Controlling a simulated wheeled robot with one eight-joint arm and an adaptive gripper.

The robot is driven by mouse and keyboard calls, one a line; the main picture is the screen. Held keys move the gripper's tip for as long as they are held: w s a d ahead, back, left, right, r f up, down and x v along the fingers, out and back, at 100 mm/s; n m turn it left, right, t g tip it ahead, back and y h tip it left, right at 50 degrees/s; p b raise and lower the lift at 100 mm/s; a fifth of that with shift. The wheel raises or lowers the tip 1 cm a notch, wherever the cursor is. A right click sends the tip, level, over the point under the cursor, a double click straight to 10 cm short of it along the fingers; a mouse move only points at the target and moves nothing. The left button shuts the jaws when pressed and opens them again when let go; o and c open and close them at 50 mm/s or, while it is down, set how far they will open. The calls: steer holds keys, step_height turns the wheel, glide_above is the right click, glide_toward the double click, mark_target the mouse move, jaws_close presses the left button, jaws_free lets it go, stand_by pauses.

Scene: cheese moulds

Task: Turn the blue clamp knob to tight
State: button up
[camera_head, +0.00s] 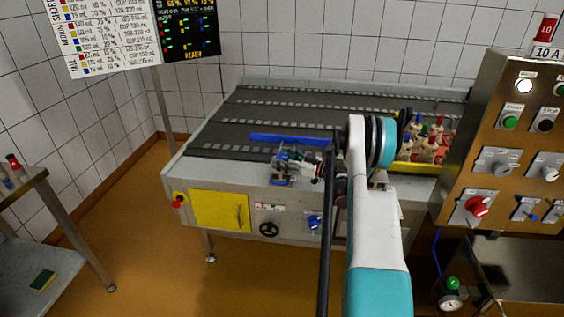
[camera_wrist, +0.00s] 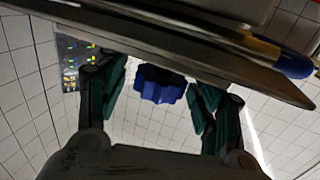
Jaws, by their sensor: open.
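The blue clamp knob (camera_wrist: 160,84) has a lobed rim and shows in the wrist view, below the edge of a dark slanted plate. My gripper (camera_wrist: 160,100) is open, with one green-padded finger on each side of the knob. Neither finger clearly touches it. In the head view my gripper (camera_head: 298,166) is at the front edge of the conveyor table, by a blue and grey fitting that it partly hides. I cannot read the knob's turn position.
A blue bar (camera_head: 290,139) lies across the dark conveyor (camera_head: 245,125) just behind my gripper. A yellow panel (camera_head: 220,211), a black handwheel (camera_head: 269,229) and another blue knob (camera_head: 313,222) are on the table front. A control cabinet (camera_head: 510,150) stands at right.

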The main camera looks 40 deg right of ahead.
steer(key=shift+w+a, duration=0.1)
steer(key=shift+w, duration=0.1)
steer(key=c, duration=1.1)
